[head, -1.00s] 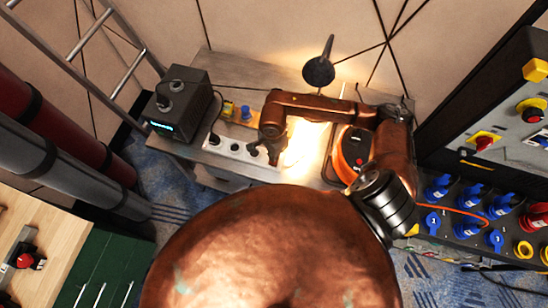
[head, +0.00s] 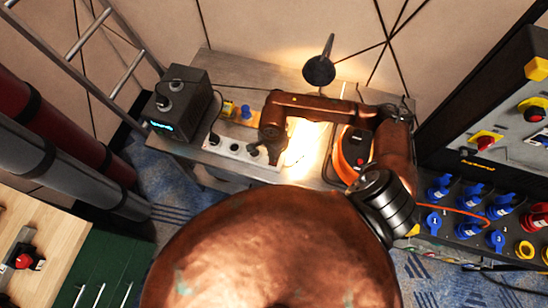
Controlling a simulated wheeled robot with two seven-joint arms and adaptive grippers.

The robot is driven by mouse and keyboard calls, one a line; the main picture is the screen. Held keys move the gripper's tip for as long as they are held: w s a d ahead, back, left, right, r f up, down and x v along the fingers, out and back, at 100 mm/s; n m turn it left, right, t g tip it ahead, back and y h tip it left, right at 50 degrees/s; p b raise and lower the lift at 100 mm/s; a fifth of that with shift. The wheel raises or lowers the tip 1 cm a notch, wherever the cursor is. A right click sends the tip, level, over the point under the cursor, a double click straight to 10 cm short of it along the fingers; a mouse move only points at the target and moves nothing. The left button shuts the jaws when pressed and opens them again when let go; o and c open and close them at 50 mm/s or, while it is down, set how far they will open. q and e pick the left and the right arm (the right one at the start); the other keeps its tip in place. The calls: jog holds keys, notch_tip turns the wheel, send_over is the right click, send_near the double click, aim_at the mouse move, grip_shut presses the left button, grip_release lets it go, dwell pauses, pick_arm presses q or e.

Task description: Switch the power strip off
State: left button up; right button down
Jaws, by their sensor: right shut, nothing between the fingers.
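The white power strip (head: 225,147) lies along the front edge of the metal table, with several dark round sockets in a row. My right gripper (head: 266,153) points down over the right end of the strip. It is shut and empty, and its fingers cover part of that end. I cannot tell whether the fingertips touch the strip. The strip's switch cannot be made out. My left gripper is not in view.
A black power box (head: 180,103) stands at the table's left, beside yellow and blue connectors (head: 240,112). A lit lamp (head: 319,70) stands at the back. An orange cable reel (head: 352,155) is to the right. A socket panel (head: 470,205) stands farther right.

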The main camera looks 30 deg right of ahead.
jog(key=shift+f+b, duration=0.7)
jog(key=shift+f, duration=0.1)
jog(key=shift+r, duration=0.15)
dwell(0.3)
jog(key=shift+r+p, duration=1.7)
jog(key=shift+r, duration=1.75)
jog(key=shift+a+f, duration=0.1)
